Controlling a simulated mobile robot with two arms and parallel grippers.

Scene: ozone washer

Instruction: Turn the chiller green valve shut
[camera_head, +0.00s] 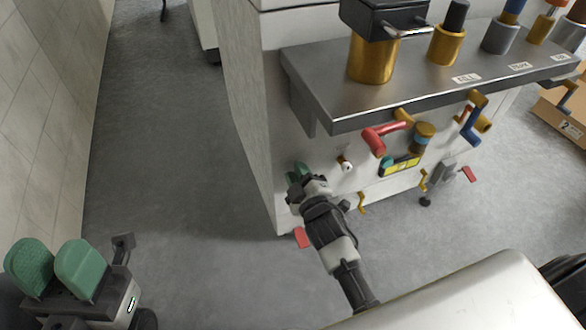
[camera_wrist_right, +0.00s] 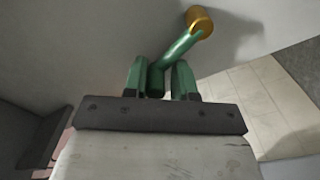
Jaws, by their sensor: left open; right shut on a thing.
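The green valve handle (camera_wrist_right: 178,48) shows in the right wrist view. It slants from a brass fitting (camera_wrist_right: 200,20) at upper right down to my right gripper (camera_wrist_right: 159,82). The gripper's two green fingers are on either side of the handle's lower end, shut on it. In the head view my right gripper (camera_head: 299,173) is at the lower left corner of the white machine front, and mostly hides the valve there. My left gripper (camera_head: 54,270) is at the lower left of the head view, open and empty, with its green fingers apart, far from the machine.
A steel shelf (camera_head: 350,95) with brass and grey fittings juts out above my right gripper. A red-handled valve (camera_head: 385,135), a blue-handled valve (camera_head: 470,128) and small yellow levers are to the right on the machine. Open grey floor (camera_head: 170,150) lies left, beside a tiled wall (camera_head: 45,110).

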